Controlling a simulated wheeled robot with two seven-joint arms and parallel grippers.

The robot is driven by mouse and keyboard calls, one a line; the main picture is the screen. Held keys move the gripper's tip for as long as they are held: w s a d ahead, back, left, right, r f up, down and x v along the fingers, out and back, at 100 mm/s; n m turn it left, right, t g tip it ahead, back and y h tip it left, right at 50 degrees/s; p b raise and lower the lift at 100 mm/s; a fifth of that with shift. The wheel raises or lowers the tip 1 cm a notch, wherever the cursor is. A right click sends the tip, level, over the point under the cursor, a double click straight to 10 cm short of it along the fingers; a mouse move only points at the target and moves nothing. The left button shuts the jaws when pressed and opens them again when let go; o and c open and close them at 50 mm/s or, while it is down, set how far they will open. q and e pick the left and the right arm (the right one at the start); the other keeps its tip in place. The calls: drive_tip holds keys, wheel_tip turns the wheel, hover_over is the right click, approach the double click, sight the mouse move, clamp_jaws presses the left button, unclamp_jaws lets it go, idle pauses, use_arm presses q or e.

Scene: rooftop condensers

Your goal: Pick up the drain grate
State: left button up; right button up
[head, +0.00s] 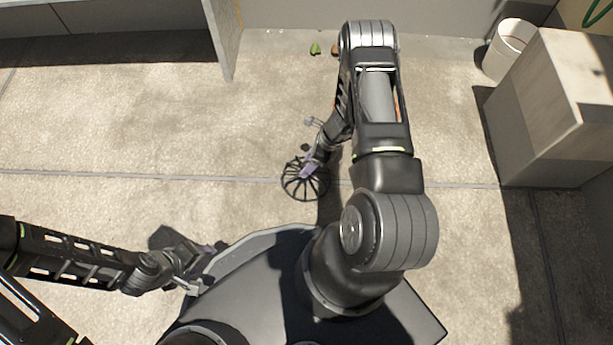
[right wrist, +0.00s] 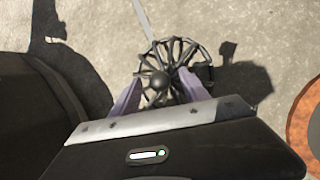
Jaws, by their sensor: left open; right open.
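The drain grate (head: 303,185) is a round, black, domed piece with thin ribs. It rests on the concrete floor in front of my base. My right gripper (head: 311,168) is over the upper part of the grate in the head view. In the right wrist view the grate (right wrist: 172,62) shows between and beyond the two purple fingers of my right gripper (right wrist: 157,95), which are apart. I cannot tell whether the fingers touch it. My left gripper (head: 213,260) is open and empty at the left edge of my base, away from the grate.
A white bucket (head: 508,50) and a large beige box (head: 550,105) stand at the right. A grey panel (head: 223,38) stands at the upper left. A small green thing (head: 315,48) lies near the back wall. The floor left of the grate is clear.

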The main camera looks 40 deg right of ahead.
drive_tip(key=shift+x, duration=0.8)
drive_tip(key=shift+r, duration=0.1)
clamp_jaws()
idle(1.1)
